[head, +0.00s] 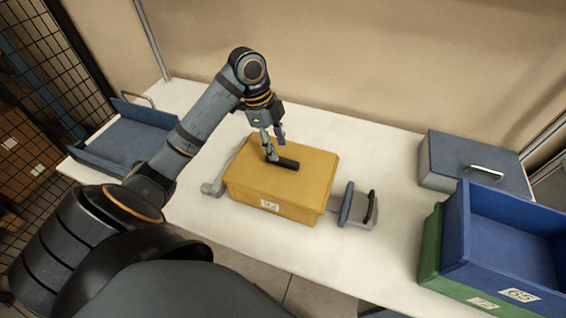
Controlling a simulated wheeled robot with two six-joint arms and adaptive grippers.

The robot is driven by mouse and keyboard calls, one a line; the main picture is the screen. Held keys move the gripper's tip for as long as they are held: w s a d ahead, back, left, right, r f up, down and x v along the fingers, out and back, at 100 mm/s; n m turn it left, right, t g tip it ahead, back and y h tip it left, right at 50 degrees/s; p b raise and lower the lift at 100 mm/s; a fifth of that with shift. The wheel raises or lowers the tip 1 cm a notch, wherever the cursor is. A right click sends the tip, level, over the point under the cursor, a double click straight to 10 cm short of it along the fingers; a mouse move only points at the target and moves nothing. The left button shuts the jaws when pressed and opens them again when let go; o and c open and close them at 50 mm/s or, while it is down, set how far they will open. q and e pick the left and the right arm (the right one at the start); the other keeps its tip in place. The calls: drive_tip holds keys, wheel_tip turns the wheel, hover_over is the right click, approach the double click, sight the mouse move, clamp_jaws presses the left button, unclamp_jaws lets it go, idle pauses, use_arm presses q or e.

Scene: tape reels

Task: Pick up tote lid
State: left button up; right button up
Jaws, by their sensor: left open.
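A yellow tote (245,190) with a white label sits in the middle of the table. Its top is closed by a flat yellow lid (310,172) with a short black handle (287,163) on it. My left gripper (276,149) points down over the lid, open, with its fingertips close to the far-left end of the handle. I cannot tell whether the fingers touch the handle or the lid. My right gripper is not in view.
A grey fixture with an upright disc (346,204) sticks out right of the tote. A blue tray (125,140) lies at left. A grey-blue handled box (465,160) stands back right. A blue tote (510,240) sits in a green one (432,245) at front right. White table (375,260) shows between them.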

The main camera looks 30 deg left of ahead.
sight(281, 158)
use_arm(q)
drive_tip(key=shift+w+d+f+b, duration=0.1)
drive_tip(key=shift+f+b, duration=0.2)
drive_tip(key=shift+f, duration=0.4)
drive_tip(key=x, duration=0.3)
drive_tip(key=shift+d+f, duration=0.15)
drive_tip(key=shift+f, duration=0.15)
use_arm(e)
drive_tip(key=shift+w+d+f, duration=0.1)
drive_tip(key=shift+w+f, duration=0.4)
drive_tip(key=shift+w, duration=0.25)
use_arm(q)
clamp_jaws()
